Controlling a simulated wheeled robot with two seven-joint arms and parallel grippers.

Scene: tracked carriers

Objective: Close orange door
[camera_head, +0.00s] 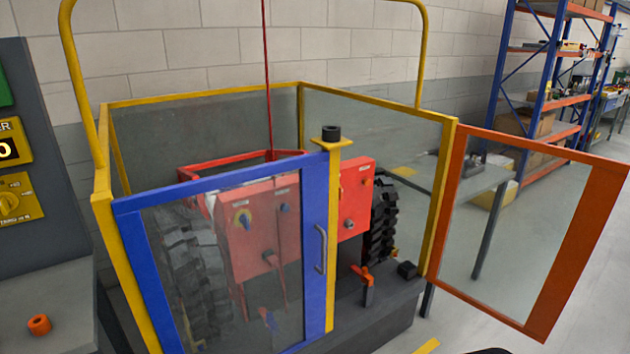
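The orange door (580,245) is a clear panel in an orange frame. It is hinged on the yellow corner post (440,200) at the right of the cage and stands open, swung out to the right. The cage opening between that post and the yellow middle post (334,230) is uncovered. The blue door (315,250), with a grey handle (321,249), covers the left part of the cage front and looks shut. I see no handle on the orange door. Neither of my grippers is in view.
Inside the cage is a red machine (262,230) with black tracked wheels (382,220). A grey control panel (30,170) and a ledge with an orange ring (39,325) stand at left. A blue and orange shelf (545,95) is behind the door. Grey floor is clear at right.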

